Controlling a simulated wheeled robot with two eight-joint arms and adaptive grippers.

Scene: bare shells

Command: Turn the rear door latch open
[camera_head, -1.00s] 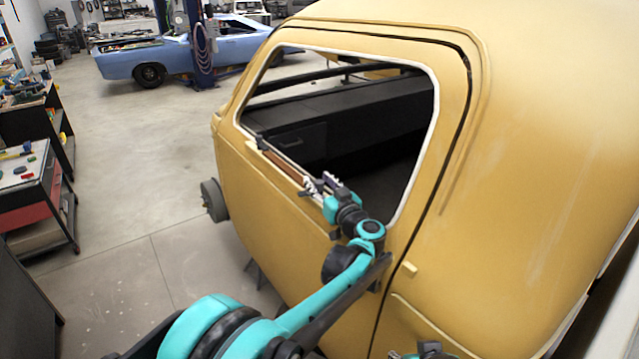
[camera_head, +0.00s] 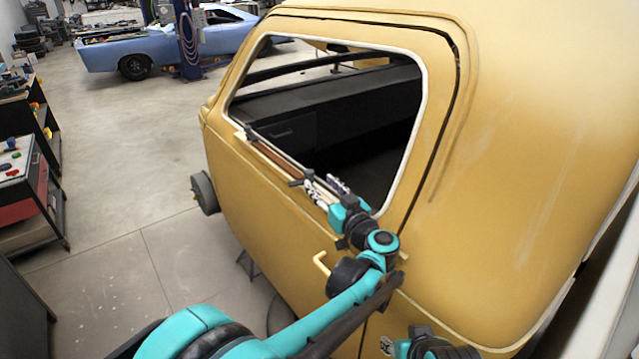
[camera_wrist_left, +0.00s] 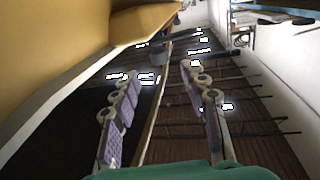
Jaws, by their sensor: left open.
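A yellow hooked handle (camera_head: 320,262) juts from the outside of the yellow door (camera_head: 260,205), below the window and beside my left arm; part of it is hidden. I cannot tell if it is the latch. My left gripper (camera_head: 314,186) is at the lower window edge, higher than that handle. It is open; in the left wrist view its two pale jointed fingers (camera_wrist_left: 160,82) stand apart with nothing gripped between them. A small dark lever-like piece (camera_head: 296,183) lies by the fingertips. My right gripper (camera_head: 388,345) barely shows at the bottom edge; its jaws are unclear.
The door's window opening (camera_head: 350,130) has a pale frame and no glass. A brown trim strip (camera_head: 265,155) runs along its sill. A tool cart (camera_head: 20,190) stands at left and a blue car (camera_head: 150,55) at the back. The floor between (camera_head: 130,140) is clear.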

